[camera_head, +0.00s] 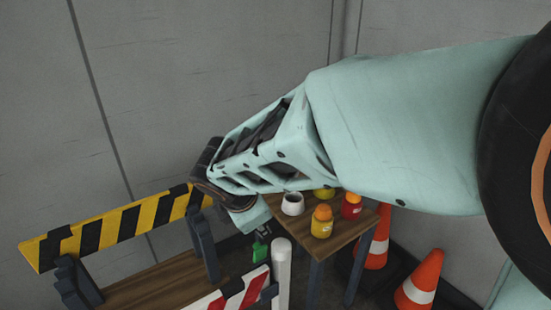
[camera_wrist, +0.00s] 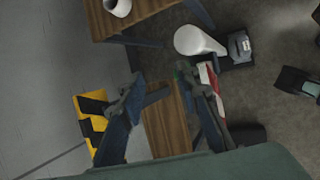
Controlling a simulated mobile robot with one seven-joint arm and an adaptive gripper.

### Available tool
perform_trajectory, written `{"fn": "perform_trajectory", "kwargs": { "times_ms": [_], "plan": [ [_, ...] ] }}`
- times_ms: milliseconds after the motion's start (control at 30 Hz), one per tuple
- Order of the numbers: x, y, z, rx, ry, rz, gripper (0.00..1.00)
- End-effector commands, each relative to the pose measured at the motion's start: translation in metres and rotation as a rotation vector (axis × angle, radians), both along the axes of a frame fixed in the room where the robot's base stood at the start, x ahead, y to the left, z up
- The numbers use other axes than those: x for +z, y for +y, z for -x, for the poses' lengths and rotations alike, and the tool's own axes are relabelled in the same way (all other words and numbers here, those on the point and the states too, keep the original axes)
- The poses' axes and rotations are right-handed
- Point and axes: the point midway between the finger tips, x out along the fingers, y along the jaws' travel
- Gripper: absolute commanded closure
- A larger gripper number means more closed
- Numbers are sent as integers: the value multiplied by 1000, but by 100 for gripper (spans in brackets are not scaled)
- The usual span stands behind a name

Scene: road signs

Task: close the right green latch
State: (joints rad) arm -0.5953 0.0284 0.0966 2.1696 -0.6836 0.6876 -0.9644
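A small green latch (camera_head: 260,252) shows in the head view at the upper end of the red-white barrier, left of the white post. My arm comes in from the right, and my gripper hangs just above the latch, mostly hidden behind my wrist. In the wrist view my gripper (camera_wrist: 160,82) has its two fingers spread wide with nothing between them. Its right finger is beside the red-white barrier (camera_wrist: 207,78), close to the white post. A small dark green patch shows at that fingertip; I cannot tell whether it is the latch or touches the finger.
A yellow-black barrier (camera_head: 120,225) stands left. A wooden table (camera_head: 345,235) holds a white cup (camera_head: 292,203) and several yellow and red containers. The white post (camera_head: 281,270) is close to the latch. Orange cones (camera_head: 420,280) stand right.

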Motion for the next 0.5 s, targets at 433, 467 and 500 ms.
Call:
{"fn": "perform_trajectory", "kwargs": {
  "times_ms": [433, 467, 500],
  "plan": [
    [16, 1, 0, 1, -4, -3, 72],
    [16, 1, 0, 0, -4, -4, 75],
    [17, 1, -1, -9, -1, -8, 80]
  ]
}}
